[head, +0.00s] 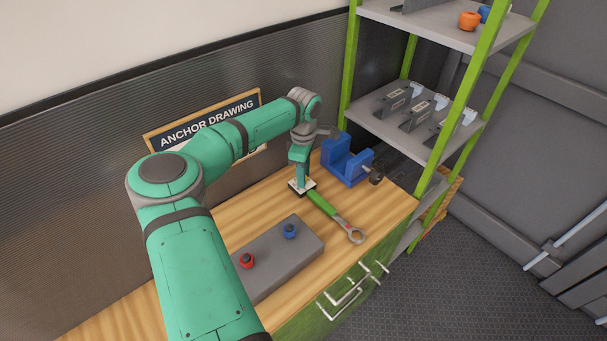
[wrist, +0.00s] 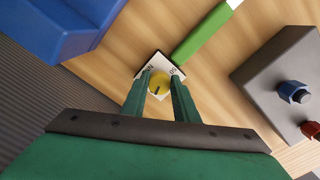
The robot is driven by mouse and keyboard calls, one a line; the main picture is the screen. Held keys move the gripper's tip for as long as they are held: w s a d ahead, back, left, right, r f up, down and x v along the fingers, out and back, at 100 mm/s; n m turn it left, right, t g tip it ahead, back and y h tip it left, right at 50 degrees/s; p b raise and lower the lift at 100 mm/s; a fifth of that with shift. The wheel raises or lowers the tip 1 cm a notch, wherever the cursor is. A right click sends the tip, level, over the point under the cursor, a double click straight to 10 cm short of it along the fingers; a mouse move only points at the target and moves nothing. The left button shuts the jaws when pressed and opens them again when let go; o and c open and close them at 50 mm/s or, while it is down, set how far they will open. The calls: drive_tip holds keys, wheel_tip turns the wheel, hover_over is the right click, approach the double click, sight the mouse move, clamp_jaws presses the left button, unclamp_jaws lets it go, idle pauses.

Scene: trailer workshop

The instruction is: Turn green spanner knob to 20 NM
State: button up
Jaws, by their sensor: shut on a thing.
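The green spanner (head: 322,204) lies on the wooden bench, its grey ring end toward the front edge. Its green handle (wrist: 203,35) also shows in the wrist view. At the handle's end is a white dial plate (wrist: 149,66) with a yellow knob (wrist: 159,84) that has a dark pointer mark. My gripper (wrist: 159,94) points down and is shut on the knob, one finger on each side. The dial's numbers are too small and partly covered to read surely. In the head view my gripper (head: 300,183) stands over the dial and hides the knob.
A blue vise (head: 345,163) stands just behind and right of the gripper. A grey box (head: 278,262) with a red knob (head: 247,261) and a blue knob (head: 290,231) sits in front. A green-framed shelf (head: 425,133) stands at right. Bare bench lies to the left.

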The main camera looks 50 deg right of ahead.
drive_tip(key=shift+m, duration=0.4)
drive_tip(key=o, duration=1.1)
drive_tip(key=shift+c, duration=0.2)
wheel_tip(320, 180, up, 11)
drive_tip(key=shift+f, duration=0.1)
